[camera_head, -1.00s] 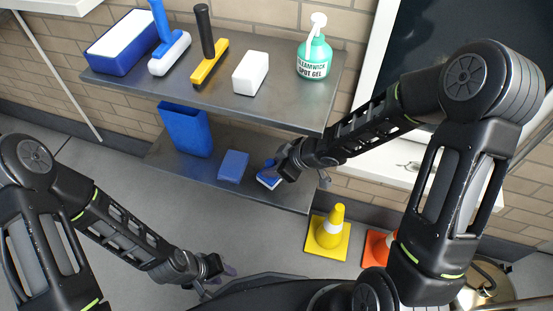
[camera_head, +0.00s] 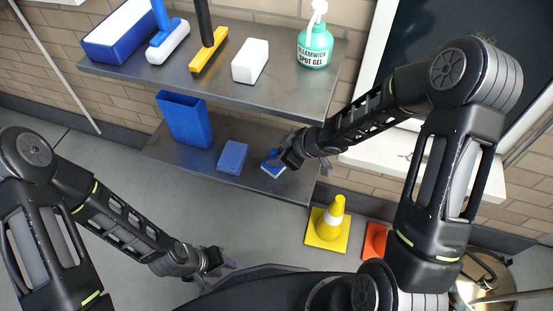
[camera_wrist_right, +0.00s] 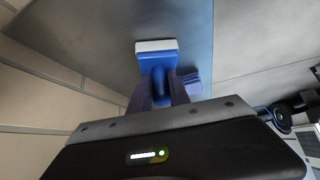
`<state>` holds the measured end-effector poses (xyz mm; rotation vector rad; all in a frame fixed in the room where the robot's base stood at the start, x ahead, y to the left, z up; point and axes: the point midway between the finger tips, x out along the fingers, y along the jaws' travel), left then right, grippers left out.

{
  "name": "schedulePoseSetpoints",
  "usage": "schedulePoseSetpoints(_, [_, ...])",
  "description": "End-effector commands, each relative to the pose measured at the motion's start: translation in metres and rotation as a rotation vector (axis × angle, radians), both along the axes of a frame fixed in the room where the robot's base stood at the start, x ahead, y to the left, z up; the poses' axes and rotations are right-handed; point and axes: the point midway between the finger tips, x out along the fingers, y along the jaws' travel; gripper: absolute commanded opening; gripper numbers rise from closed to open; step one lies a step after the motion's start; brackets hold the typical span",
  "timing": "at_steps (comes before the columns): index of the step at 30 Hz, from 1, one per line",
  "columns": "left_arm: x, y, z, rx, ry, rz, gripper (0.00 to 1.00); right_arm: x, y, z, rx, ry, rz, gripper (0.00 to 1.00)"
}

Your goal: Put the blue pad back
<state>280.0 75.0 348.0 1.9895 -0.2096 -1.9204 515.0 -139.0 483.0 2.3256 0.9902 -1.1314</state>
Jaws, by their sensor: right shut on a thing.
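A small blue pad with a white face (camera_head: 272,168) is at the right part of the lower shelf (camera_head: 300,186). My right gripper (camera_head: 283,160) is shut on it. In the right wrist view the pad (camera_wrist_right: 157,58) shows between the fingers (camera_wrist_right: 168,90), its white edge facing away. I cannot tell whether it touches the shelf or hangs just above it.
A tall blue bin (camera_head: 186,122) stands on the lower shelf's left. The upper shelf (camera_head: 190,72) overhead holds a blue-white box (camera_head: 120,38), two brushes, a white block (camera_head: 250,61) and a green bottle (camera_head: 315,45). Yellow (camera_head: 328,222) and orange cones (camera_head: 375,240) stand on the floor.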

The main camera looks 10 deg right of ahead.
Motion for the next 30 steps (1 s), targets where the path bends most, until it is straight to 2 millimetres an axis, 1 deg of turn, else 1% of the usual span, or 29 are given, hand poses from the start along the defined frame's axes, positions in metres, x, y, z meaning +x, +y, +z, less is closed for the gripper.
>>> schedulePoseSetpoints(5, [0.0, 0.0, 0.002, 0.0, -0.001, 0.0, 0.36, 0.0, 0.0, 0.002, 0.0, -0.001, 0.001, 0.0])
schedulePoseSetpoints(9, [0.001, 0.0, -0.002, 0.0, -0.002, 0.001, 0.36, 0.0, 0.0, -0.002, 0.0, 0.0, 0.001, 0.0])
schedulePoseSetpoints(10, [0.001, 0.0, 0.0, 0.0, -0.002, 0.001, 0.36, 0.0, 0.0, -0.001, -0.001, -0.001, 0.002, 0.25])
schedulePoseSetpoints(17, [0.001, 0.0, 0.0, 0.0, -0.002, 0.001, 0.36, 0.0, 0.0, -0.001, 0.0, 0.0, 0.001, 0.44])
schedulePoseSetpoints(25, [0.001, 0.0, 0.001, 0.0, -0.002, 0.001, 0.36, 0.0, 0.0, 0.0, 0.0, 0.0, 0.001, 0.45])
schedulePoseSetpoints(30, [0.0, 0.0, 0.011, 0.0, 0.0, -0.001, 0.36, -0.003, -0.003, 0.012, -0.001, -0.001, -0.001, 0.45])
